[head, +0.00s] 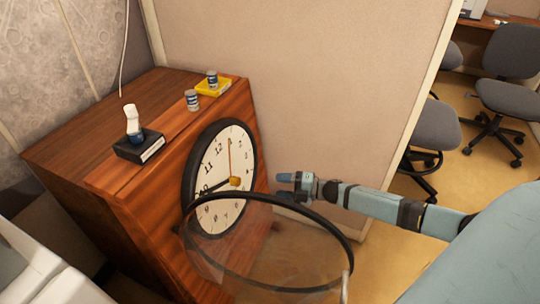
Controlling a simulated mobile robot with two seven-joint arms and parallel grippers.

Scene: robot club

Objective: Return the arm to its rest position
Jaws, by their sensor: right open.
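My right arm comes in from the right edge. Its gripper (284,187) is open, its blue fingertips pointing left, with nothing seen between them. It is just right of a large round clock (222,160) with a black rim and cream face. The clock is set in the front of a wooden cabinet (150,200). A thin hand points up and a dark hand points lower left from a gold centre. A round glass cover (290,284) with a black rim stands swung out below the gripper. The gripper overlaps the rim's upper edge; contact cannot be told. My left gripper is out of view.
On the cabinet top are a black book (137,150) with a white-topped item (132,120), a small can (192,101), and a yellow box (213,89) with another can (212,78). A beige partition (330,80) stands behind. Grey chairs (505,85) stand right, beyond it.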

